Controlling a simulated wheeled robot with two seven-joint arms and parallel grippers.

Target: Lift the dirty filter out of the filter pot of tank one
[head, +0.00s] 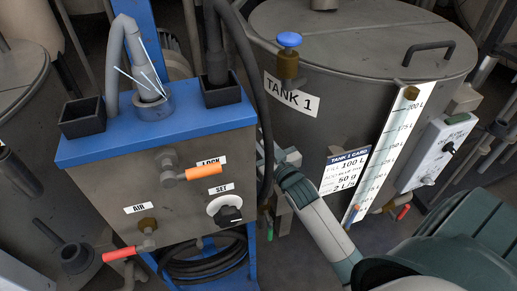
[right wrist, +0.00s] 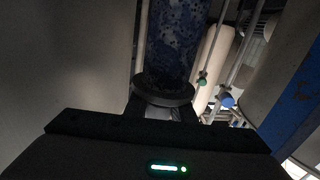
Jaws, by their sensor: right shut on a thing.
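My right gripper (right wrist: 163,108) is shut on the dirty filter (right wrist: 172,45) at its dark round end. The filter is a dark blue, speckled cylinder reaching up out of the top of the right wrist view. Its far end is cut off, and no pot wall shows around the visible part. In the head view my right arm reaches in from the lower right, and its gripper is hidden behind the blue-framed panel. Tank one (head: 355,60) is the large grey lidded tank labelled TANK 1. I cannot make out its filter pot. My left gripper is not in view.
The panel stand (head: 185,137) with hoses, valves and a dial stands close left of my right arm. A white level scale (head: 385,150) and a control box (head: 437,152) are on the right of the tank. Pipes with green and blue knobs (right wrist: 227,100) show beside the filter.

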